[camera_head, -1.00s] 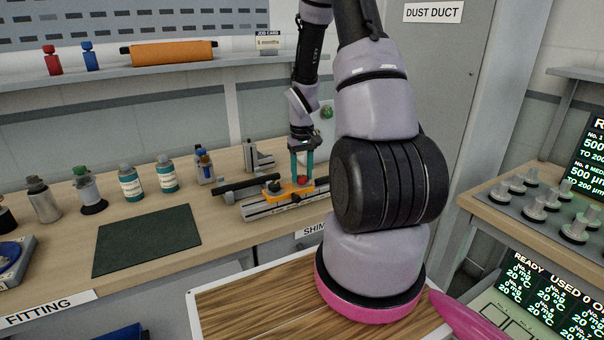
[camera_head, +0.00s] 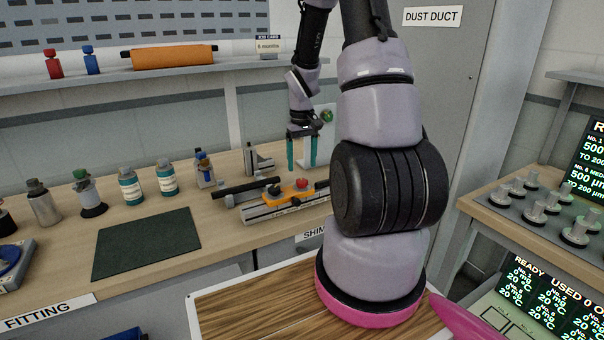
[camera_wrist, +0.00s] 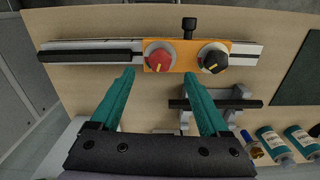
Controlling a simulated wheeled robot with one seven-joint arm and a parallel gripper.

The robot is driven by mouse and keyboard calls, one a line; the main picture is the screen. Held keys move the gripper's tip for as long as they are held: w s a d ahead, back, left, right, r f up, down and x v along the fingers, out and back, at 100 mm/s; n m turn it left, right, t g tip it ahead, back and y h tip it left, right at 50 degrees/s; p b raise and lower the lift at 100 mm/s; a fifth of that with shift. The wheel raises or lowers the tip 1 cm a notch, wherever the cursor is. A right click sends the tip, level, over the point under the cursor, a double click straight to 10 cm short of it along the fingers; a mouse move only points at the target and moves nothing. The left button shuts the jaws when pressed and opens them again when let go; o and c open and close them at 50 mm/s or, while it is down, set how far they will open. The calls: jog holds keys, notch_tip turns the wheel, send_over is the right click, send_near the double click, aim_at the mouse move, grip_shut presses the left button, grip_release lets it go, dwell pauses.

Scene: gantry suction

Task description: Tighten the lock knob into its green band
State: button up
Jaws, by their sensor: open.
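An orange block (camera_wrist: 185,62) sits on a metal rail and carries two round knobs. The red knob (camera_wrist: 160,57) has a pale pointer mark facing down in the wrist view. The black knob (camera_wrist: 212,58) stands beside it, with an orange mark near its lower edge. The red knob (camera_head: 302,183) and black knob (camera_head: 274,189) also show in the head view. No label tells which is the lock knob, and I cannot make out a green band. My gripper (camera_head: 301,165) is open and empty, its teal fingers pointing down above the red knob and apart from it.
The rail (camera_head: 262,211) lies on the wooden bench, with a black bar (camera_head: 245,186) beside the block. A grey metal bracket (camera_head: 258,158) stands behind. Several bottles and a dark green mat (camera_head: 147,243) occupy the left.

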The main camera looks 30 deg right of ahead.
aim_at(302, 180)
notch_tip(302, 180, up, 5)
jog(key=shift+r, duration=0.2)
jog(key=shift+a+f, duration=0.1)
jog(key=shift+a, duration=0.05)
dwell(0.3)
notch_tip(302, 180, down, 11)
jog(key=shift+r, duration=0.15)
dwell(0.5)
